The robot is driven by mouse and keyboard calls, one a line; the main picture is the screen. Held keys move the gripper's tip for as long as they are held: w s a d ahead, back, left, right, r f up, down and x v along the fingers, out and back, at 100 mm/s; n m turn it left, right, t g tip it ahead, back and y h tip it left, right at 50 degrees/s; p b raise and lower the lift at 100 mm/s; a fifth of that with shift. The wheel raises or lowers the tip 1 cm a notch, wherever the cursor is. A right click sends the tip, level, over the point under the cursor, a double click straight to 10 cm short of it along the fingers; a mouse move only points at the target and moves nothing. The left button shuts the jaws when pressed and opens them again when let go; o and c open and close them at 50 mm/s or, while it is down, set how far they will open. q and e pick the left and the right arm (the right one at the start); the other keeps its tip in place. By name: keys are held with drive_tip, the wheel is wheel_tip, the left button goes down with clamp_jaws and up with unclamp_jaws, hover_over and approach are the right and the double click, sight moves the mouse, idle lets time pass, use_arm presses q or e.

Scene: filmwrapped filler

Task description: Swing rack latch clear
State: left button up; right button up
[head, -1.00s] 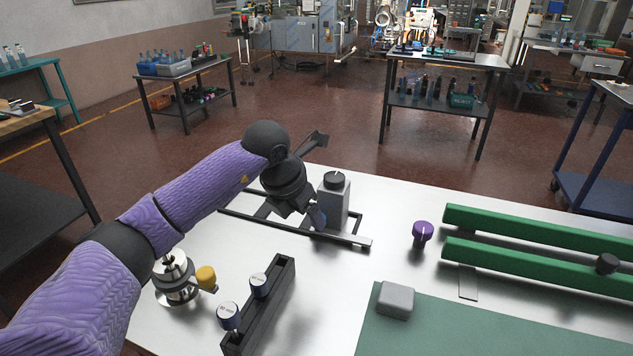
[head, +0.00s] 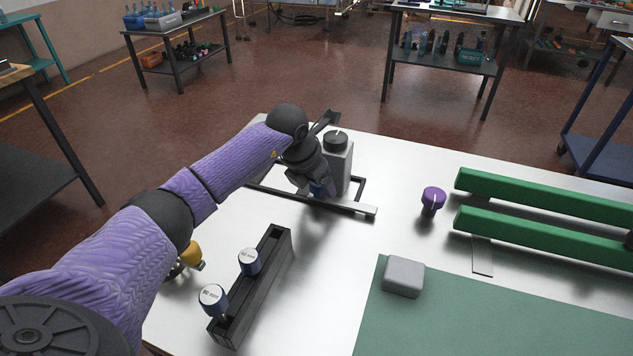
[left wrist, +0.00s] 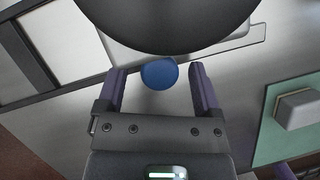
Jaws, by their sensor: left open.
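A black rack frame (head: 270,190) lies on the white table, with a flat grey bar (head: 362,209) along its near side. A grey container (head: 341,165) with a black round cap (head: 335,141) stands at the frame. A round blue knob (left wrist: 159,73) sits beside the container in the left wrist view; whether it belongs to the latch I cannot tell. My left gripper (left wrist: 158,82) is open, its purple fingers on either side of the knob; contact is unclear. In the head view the left gripper (head: 319,188) is at the frame, its fingertips partly hidden by the wrist.
A black holder (head: 262,290) with two blue-capped gauges stands nearer. A yellow knob (head: 190,254) is partly behind my arm. To the right are a purple knob (head: 433,197), green rails (head: 540,195), a grey block (head: 403,274) and a green mat (head: 470,320). The table between is clear.

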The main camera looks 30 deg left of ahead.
use_arm(q)
drive_tip(key=shift+c, duration=0.3)
clamp_jaws()
